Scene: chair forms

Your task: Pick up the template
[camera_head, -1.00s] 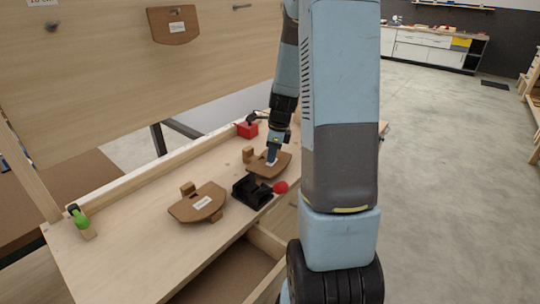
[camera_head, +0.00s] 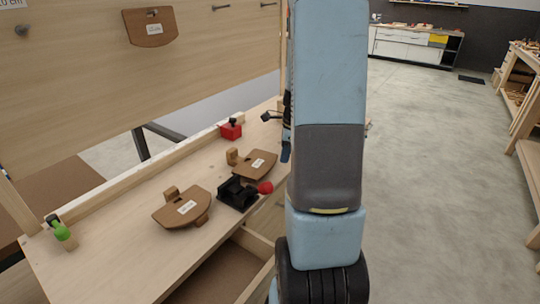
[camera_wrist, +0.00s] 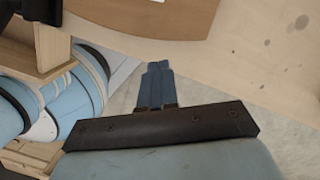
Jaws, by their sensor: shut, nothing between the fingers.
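Brown wooden templates with white labels show in the head view. One template (camera_head: 255,166) lies on the bench near the middle, one (camera_head: 182,207) lies nearer on the bench, and one (camera_head: 150,28) hangs on the upright board. My gripper is mostly hidden behind my arm in the head view. In the wrist view my gripper (camera_wrist: 157,68) is shut and empty, past the bench edge. A brown template (camera_wrist: 150,14) lies beyond the fingertips, apart from them and cut off by the frame's top.
On the wooden bench (camera_head: 115,245) are a black holder (camera_head: 237,193) with a red knob (camera_head: 265,187), a red block (camera_head: 231,131) and a green-topped tool (camera_head: 63,232). An open drawer (camera_head: 215,275) juts from the front. Open floor (camera_head: 430,170) lies right.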

